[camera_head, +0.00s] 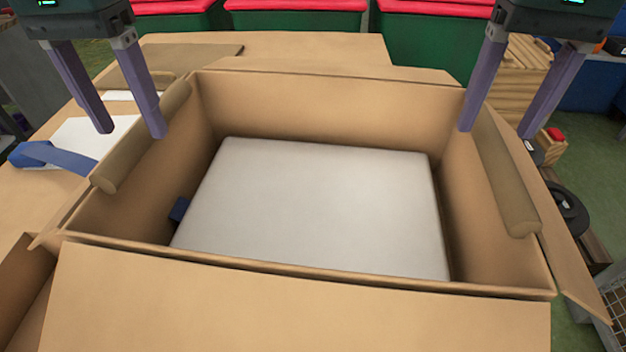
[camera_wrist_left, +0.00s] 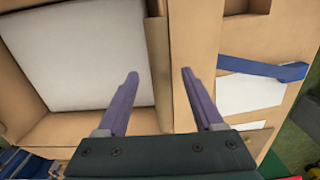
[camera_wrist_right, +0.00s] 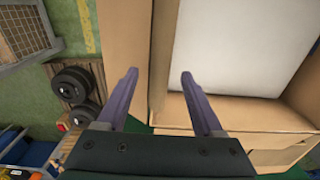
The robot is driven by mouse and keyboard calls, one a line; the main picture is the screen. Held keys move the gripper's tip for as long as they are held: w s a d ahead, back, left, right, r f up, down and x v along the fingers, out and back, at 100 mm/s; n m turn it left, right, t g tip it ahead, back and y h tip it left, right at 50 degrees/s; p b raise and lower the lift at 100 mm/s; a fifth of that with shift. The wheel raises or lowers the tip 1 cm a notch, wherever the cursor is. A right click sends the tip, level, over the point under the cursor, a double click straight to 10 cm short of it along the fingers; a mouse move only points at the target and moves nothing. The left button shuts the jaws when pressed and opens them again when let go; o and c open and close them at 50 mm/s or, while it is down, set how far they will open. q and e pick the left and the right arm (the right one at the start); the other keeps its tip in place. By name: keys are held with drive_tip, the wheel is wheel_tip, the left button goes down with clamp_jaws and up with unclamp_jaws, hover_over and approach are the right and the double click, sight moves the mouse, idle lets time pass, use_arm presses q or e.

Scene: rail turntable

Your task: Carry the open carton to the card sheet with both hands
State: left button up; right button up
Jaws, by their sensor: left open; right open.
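The open brown carton (camera_head: 330,105) fills the middle of the head view, its flaps folded out. A pale grey slab (camera_head: 315,205) lies inside it. Padded brown rolls run along its left rim (camera_head: 140,140) and right rim (camera_head: 505,175). My left gripper (camera_head: 134,134) is open, one finger on each side of the left rim; the left wrist view (camera_wrist_left: 159,72) shows the rim between the fingers. My right gripper (camera_head: 497,133) is open around the right rim, also in the right wrist view (camera_wrist_right: 159,74). A flat brown sheet (camera_head: 190,62) lies at back left; I cannot tell whether it is the card sheet.
White paper (camera_head: 85,140) and a blue strap (camera_head: 60,160) lie left of the carton. Green bins with red lids (camera_head: 295,20) stand behind the table. A wooden crate (camera_head: 520,80) and dark round weights (camera_wrist_right: 70,85) are at the right.

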sight(158, 180)
use_arm(q)
drive_tip(key=shift+w+f, duration=0.2)
use_arm(e)
drive_tip(key=shift+w+f, duration=0.15)
drive_tip(key=shift+f, duration=0.05)
use_arm(q)
drive_tip(key=shift+s, duration=0.15)
use_arm(e)
drive_tip(key=shift+s+f, duration=0.1)
drive_tip(key=shift+s, duration=0.1)
use_arm(q)
wheel_tip(158, 180, down, 10)
drive_tip(key=shift+r, duration=0.1)
use_arm(e)
wheel_tip(158, 180, down, 10)
drive_tip(key=shift+r, duration=0.15)
use_arm(q)
drive_tip(key=shift+c, duration=0.2)
clamp_jaws()
use_arm(e)
clamp_jaws()
